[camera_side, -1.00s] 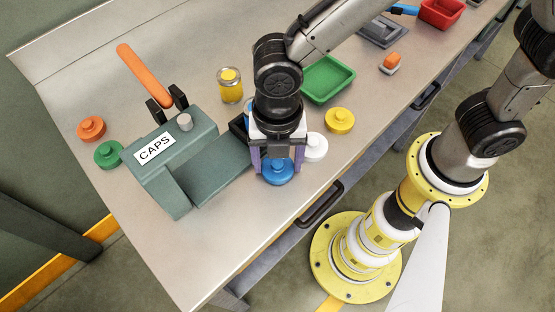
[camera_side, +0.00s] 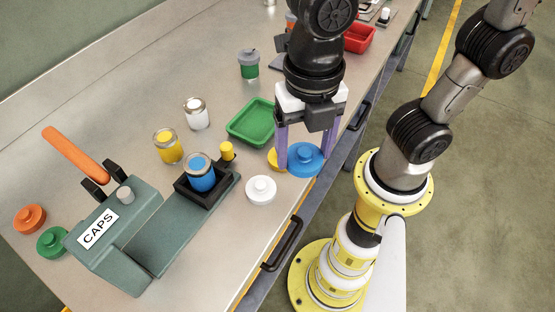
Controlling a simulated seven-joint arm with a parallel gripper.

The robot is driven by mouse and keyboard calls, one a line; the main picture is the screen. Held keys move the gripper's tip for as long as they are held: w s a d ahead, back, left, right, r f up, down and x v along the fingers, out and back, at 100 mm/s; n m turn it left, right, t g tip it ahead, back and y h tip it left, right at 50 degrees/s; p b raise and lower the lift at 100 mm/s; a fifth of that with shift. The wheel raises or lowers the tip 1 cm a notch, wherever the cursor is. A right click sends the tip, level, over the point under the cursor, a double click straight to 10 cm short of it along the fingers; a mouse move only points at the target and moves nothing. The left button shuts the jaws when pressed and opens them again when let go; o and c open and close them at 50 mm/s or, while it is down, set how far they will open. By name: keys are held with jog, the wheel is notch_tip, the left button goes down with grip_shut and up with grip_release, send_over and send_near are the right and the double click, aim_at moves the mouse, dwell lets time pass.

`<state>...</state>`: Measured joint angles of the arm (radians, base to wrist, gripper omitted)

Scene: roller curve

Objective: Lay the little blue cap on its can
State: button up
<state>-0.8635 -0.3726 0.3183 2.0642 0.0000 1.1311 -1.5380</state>
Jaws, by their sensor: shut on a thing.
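The blue cap (camera_side: 305,159) is a round disc with a small knob on top. My gripper (camera_side: 306,156) is shut on it, with its purple fingers on either side. The cap is at the right of the bench near the front edge, partly in front of the yellow cap; I cannot tell how high it is held. The blue can (camera_side: 201,177) stands upright and without a cap in the black holder (camera_side: 186,190) of the green capping press (camera_side: 165,225), to the left of my gripper.
The white cap (camera_side: 261,190) lies between the press and my gripper. The yellow cap (camera_side: 274,160) is beside the blue cap. Green tray (camera_side: 252,121), yellow can (camera_side: 168,147), white can (camera_side: 197,113) and green can (camera_side: 249,65) stand farther back. Orange cap (camera_side: 30,218) and green cap (camera_side: 52,242) lie left.

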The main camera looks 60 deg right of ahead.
jog(key=shift+s+d+r, duration=0.15)
jog(key=shift+s+d, duration=0.05)
jog(key=shift+d, duration=0.05)
jog(key=w+a+r, duration=0.3)
jog(key=w, duration=0.1)
send_near(197, 163)
jog(key=shift+a+f, duration=0.1)
jog(key=shift+f, duration=3.05)
jog(key=shift+f, duration=0.5)
jog(key=o, duration=1.2)
